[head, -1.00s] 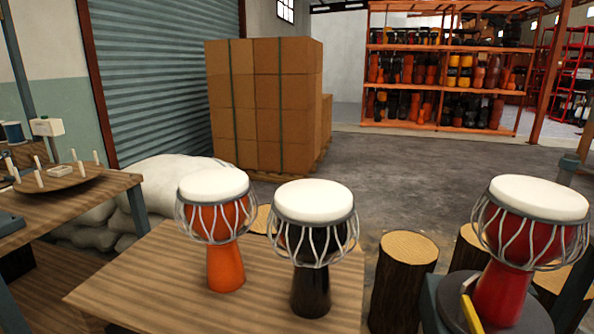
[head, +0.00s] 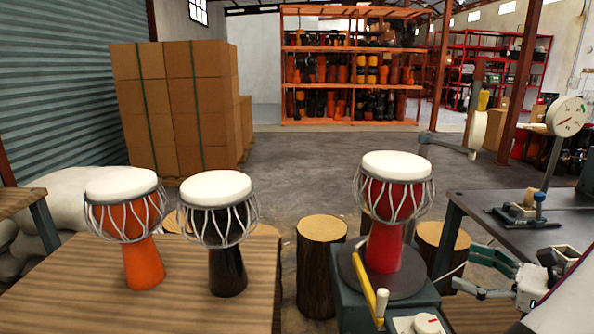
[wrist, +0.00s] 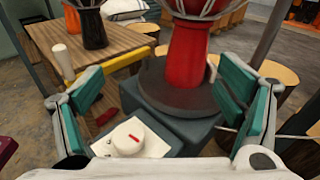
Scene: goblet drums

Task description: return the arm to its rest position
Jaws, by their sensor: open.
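My gripper (head: 492,273) is at the lower right of the head view, open and empty, to the right of the red goblet drum (head: 384,245). In the wrist view my gripper (wrist: 160,105) shows two teal-padded fingers spread wide, with the red drum (wrist: 186,55) beyond them. The red drum stands upright on a dark round turntable (head: 349,277) on a grey stand. An orange drum (head: 143,262) and a black drum (head: 227,270) stand upright on the wooden table (head: 60,295) at the left.
A dark bench (head: 510,205) with a gauge (head: 566,117) is at the right. Log stumps (head: 322,265) stand behind. Stacked cartons (head: 175,100) are further back; open floor lies between.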

